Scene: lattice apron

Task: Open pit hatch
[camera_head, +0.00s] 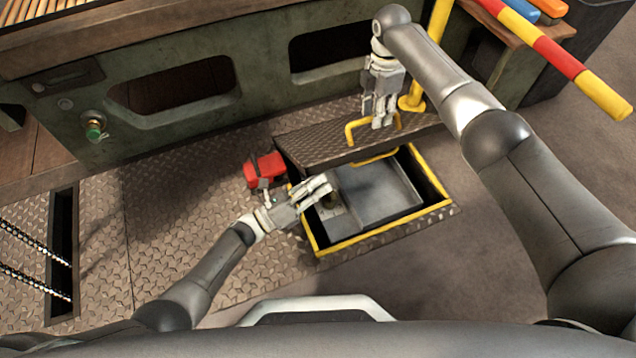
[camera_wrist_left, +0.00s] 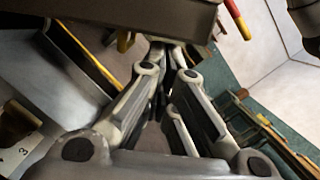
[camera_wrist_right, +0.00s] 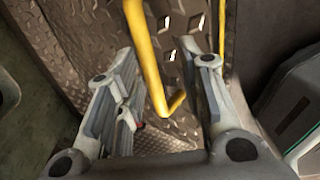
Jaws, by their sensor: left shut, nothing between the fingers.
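The pit hatch (camera_head: 345,138) is a brown tread-plate lid, raised and tilted at the far side of the pit, so the pit is partly uncovered. Its yellow handle (camera_head: 352,130) shows between the fingers of my right gripper (camera_wrist_right: 160,95) in the right wrist view. That gripper (camera_head: 379,122) is open, pointing down at the lid; whether it touches the handle I cannot tell. My left gripper (camera_head: 326,188) is shut and empty over the pit's left part. In the left wrist view its fingertips (camera_wrist_left: 167,50) lie close below the lid's edge (camera_wrist_left: 130,18); contact is unclear.
The pit has a yellow rim (camera_head: 385,236) and a grey tray (camera_head: 372,195) inside. A red object (camera_head: 264,170) stands at its left corner. A green bench (camera_head: 255,75) runs behind. A yellow post (camera_head: 437,45) and a red-yellow bar (camera_head: 560,55) stand at the right.

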